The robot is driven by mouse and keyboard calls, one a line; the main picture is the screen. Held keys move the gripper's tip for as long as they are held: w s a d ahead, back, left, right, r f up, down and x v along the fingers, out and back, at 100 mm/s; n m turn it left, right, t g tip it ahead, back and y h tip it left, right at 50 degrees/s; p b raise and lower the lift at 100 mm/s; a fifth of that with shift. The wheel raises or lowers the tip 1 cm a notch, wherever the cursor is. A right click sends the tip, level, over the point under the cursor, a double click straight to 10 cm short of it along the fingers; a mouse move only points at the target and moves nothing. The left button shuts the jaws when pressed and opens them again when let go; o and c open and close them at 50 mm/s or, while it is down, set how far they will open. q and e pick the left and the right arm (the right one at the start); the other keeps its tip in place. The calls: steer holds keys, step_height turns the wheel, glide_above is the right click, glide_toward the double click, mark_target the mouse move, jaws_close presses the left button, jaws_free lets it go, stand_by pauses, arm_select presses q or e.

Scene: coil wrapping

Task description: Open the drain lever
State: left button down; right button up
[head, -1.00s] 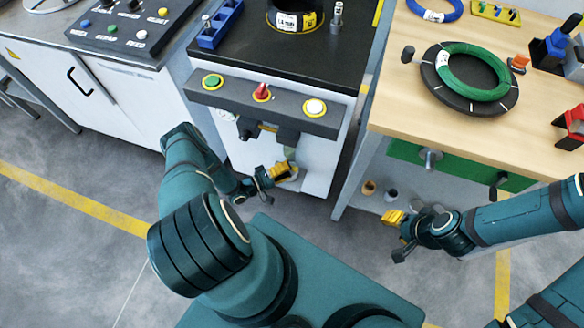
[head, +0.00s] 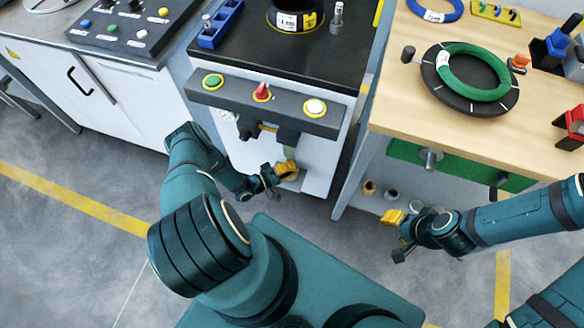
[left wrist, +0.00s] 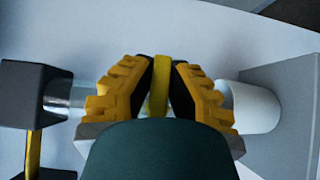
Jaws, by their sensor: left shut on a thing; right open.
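In the left wrist view, a narrow yellow bar (left wrist: 159,85), which looks like the drain lever, stands between the yellow-padded fingers. My left gripper (left wrist: 160,90) is shut on it. In the head view, my left gripper (head: 287,168) is low at the front of the white machine cabinet (head: 240,160), below its button panel; the lever is too small or hidden to make out there. My right gripper (head: 393,217) is open and empty, in front of the wooden bench's lower shelf.
The button panel (head: 262,106) overhangs my left gripper. In the left wrist view, a dark block (left wrist: 35,93) with a silver pipe lies left and a white cylinder (left wrist: 250,106) right. The wooden bench (head: 400,100) with a green ring (head: 478,92) stands right.

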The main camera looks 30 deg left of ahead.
arm_select(q)
steer(key=shift+y, duration=0.3)
steer(key=shift+f+m+g+y, duration=0.35)
steer(key=shift+m+g+y, duration=0.35)
steer(key=shift+m+g, duration=0.4)
steer(key=shift+a+f+m+g+y+p, duration=0.1)
steer(key=shift+f+m+g+y+p, duration=0.1)
steer(key=shift+m+g+y+p, duration=0.25)
steer(key=shift+a+f+m+g+y+p, duration=0.1)
steer(key=shift+f+m+g+y+p, duration=0.15)
steer(key=shift+m+y, duration=0.4)
steer(key=m+y+p, duration=0.1)
steer(key=y, duration=0.1)
steer(key=a+m+g+y+p, duration=0.1)
steer(key=y+p, duration=0.1)
steer(key=f+m+g+y+p, duration=0.1)
steer(key=y, duration=0.1)
steer(key=shift+s+a+m+p, duration=0.2)
steer(key=shift+a+m+p, duration=0.1)
steer(key=shift+m, duration=0.1)
steer(key=shift+s+a+f+m+g+y, duration=0.1)
steer(key=shift+a+m+g+y, duration=0.25)
steer(key=shift+y, duration=0.25)
steer(key=shift+p, duration=0.3)
steer(key=shift+y, duration=0.3)
